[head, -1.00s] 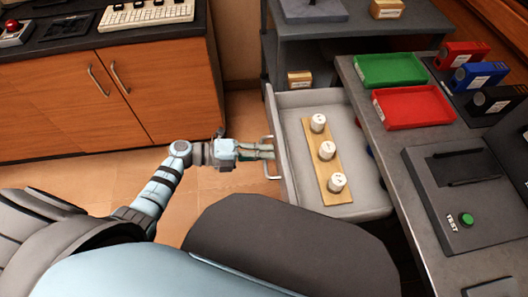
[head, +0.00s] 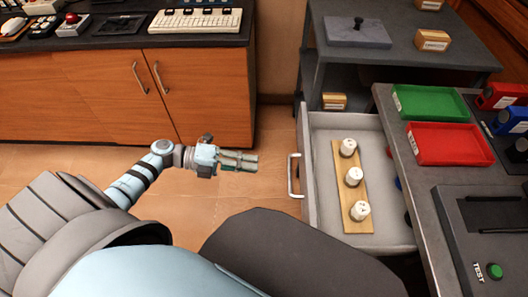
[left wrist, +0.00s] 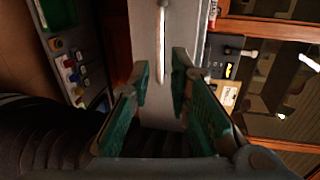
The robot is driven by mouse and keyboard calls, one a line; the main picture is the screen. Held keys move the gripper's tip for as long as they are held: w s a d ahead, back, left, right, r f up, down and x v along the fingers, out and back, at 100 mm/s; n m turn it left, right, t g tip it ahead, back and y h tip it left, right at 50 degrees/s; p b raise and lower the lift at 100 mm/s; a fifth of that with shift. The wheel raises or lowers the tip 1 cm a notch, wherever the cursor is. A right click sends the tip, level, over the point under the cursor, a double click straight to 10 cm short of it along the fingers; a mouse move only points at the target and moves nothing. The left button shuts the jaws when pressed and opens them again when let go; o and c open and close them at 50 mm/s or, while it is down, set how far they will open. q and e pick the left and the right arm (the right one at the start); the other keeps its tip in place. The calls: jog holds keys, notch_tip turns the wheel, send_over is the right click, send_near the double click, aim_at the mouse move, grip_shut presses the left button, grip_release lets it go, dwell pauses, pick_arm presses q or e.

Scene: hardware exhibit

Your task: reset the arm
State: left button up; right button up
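My left gripper (head: 256,161) is in the head view, left of the open drawer (head: 312,214) and apart from its silver handle (head: 292,175). In the left wrist view the two green-padded fingers (left wrist: 161,78) stand apart with nothing between them. The drawer's pale front and upright handle (left wrist: 163,42) show beyond the fingertips. My right gripper is in neither view.
The drawer holds a wooden board (head: 364,219) with three white cylindrical pieces. The desk at the right bears a green tray (head: 430,103) and a red tray (head: 450,145). An orange cabinet (head: 90,98) stands at the back left. Open floor lies around my gripper.

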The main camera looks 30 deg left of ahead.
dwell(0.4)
pick_arm(q)
jog(key=w+a+f+n+t+y, duration=0.5)
jog(key=w+a+n+t+y, duration=0.3)
jog(key=a+n, duration=0.4)
jog(key=s+a+f+n+g+y+p, duration=0.2)
jog(key=s+a+f+n+y, duration=0.1)
jog(key=s+f+n+y, duration=0.25)
jog(key=s+a+f+n+g+y+p, duration=0.1)
jog(key=s+a+f+n+g+y, duration=0.15)
jog(key=s+f+n, duration=0.45)
jog(key=s+d+f+n+g+p, duration=0.1)
jog(key=s+d+f+n+g, duration=0.15)
jog(key=s+f, duration=0.35)
jog(key=s+d+f+n+g+p, duration=0.1)
jog(key=s+d+f+g+p, duration=0.2)
jog(key=s, duration=0.5)
jog(key=s+d+f+n+g+h+p, duration=0.1)
jog(key=s+d+n+g, duration=0.1)
jog(key=s+d, duration=0.8)
jog(key=s+g, duration=0.1)
jog(key=s, duration=0.2)
jog(key=shift+f+g, duration=0.4)
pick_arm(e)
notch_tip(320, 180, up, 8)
pick_arm(q)
jog(key=shift+s+a, duration=0.1)
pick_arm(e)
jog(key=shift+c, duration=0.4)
